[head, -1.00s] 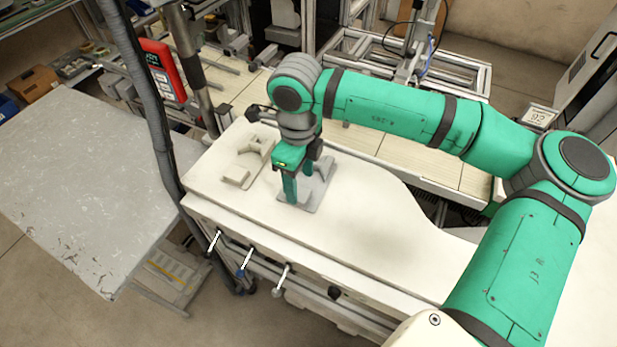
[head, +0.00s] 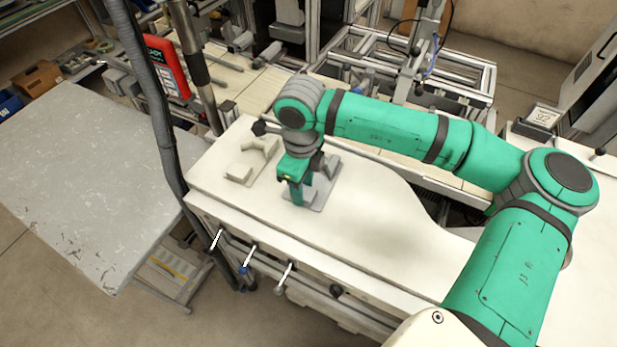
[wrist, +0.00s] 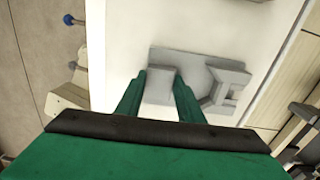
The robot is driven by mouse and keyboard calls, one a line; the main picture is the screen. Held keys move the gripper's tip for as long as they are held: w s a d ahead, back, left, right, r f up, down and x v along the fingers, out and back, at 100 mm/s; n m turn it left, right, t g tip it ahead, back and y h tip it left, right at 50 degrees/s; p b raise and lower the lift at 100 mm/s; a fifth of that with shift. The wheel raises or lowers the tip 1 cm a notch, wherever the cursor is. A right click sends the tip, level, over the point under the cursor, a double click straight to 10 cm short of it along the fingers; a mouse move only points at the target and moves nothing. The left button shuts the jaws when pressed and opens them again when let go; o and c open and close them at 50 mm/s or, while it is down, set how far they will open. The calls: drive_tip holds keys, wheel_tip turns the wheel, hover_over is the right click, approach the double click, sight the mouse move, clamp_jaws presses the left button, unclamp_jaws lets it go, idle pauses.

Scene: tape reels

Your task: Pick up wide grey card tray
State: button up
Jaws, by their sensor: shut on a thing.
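The wide grey card tray (head: 329,178) is a flat grey plate with a raised block and a forked raised part. It lies on the white worktop, and I cannot tell any gap under it. My gripper (head: 297,201) points down at the tray's near left side. In the wrist view my gripper (wrist: 160,82) has its green fingers on either side of the raised block, shut on it. The tray's forked part (wrist: 228,88) shows to the right of the fingers. My gripper and arm hide part of the tray in the head view.
A similar beige tray (head: 262,150) lies close by on the left of the white worktop (head: 370,235). The worktop is clear to the right. A grey table (head: 80,185) stands at the left, and a dark hose and a metal post rise between.

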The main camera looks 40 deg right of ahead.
drive_tip(key=shift+r, duration=0.7)
drive_tip(key=s+a+r, duration=0.2)
drive_tip(key=a+r, duration=0.3)
drive_tip(key=a, duration=0.1)
drive_tip(key=s+a+r, duration=0.3)
drive_tip(key=a+r, duration=0.3)
drive_tip(key=shift+s+a+r, duration=0.25)
drive_tip(key=shift+s+a, duration=0.1)
drive_tip(key=shift+a, duration=0.05)
drive_tip(key=shift+a, duration=0.15)
